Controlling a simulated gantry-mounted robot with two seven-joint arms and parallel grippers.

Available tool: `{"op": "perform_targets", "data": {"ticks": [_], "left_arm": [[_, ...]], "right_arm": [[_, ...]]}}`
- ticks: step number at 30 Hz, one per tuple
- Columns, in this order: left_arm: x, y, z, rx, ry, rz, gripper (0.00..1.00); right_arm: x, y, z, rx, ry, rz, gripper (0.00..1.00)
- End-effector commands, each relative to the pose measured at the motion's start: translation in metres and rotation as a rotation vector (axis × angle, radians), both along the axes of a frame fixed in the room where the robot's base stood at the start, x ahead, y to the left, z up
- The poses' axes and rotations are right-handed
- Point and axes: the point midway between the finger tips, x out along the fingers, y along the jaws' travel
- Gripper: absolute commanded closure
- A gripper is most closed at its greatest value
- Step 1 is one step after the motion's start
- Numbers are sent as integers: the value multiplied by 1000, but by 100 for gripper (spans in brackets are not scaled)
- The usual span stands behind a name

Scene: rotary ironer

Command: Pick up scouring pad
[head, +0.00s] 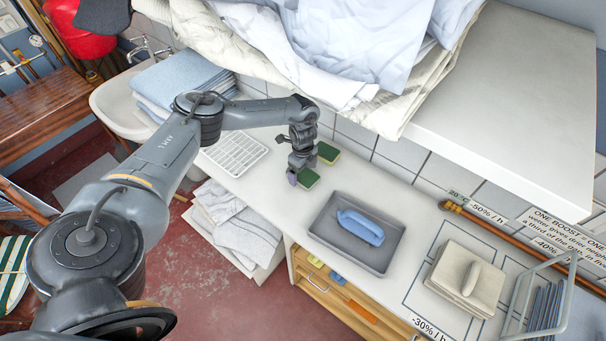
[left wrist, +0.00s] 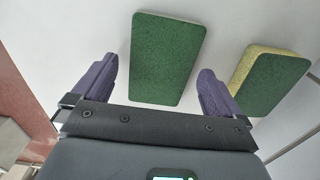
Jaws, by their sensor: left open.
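Two scouring pads with green tops and yellow sponge sides lie on the white counter. The nearer pad (head: 309,179) is partly hidden by my left gripper (head: 297,177) in the head view. In the left wrist view this pad (left wrist: 166,58) lies between and just ahead of the two purple fingertips (left wrist: 157,85), with gaps on both sides. The farther pad (head: 328,153) lies closer to the tiled wall; it also shows right of the right-hand finger (left wrist: 270,80) in the left wrist view. My left gripper is open and empty, low over the counter. My right gripper is not in view.
A shelf (head: 507,98) with draped cloths (head: 330,45) overhangs the counter. Bare counter (head: 262,184) lies around the pads.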

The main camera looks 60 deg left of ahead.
Motion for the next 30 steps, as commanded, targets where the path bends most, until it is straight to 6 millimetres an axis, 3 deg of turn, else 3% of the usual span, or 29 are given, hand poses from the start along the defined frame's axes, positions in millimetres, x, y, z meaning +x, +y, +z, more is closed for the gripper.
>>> {"op": "perform_targets", "data": {"ticks": [11,21,30], "left_arm": [[0,0,-9,0,-1,-1,0],[0,0,-9,0,0,-1,52],[0,0,-8,0,0,-1,55]], "right_arm": [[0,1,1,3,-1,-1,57],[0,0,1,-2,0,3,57],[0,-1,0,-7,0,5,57]]}}
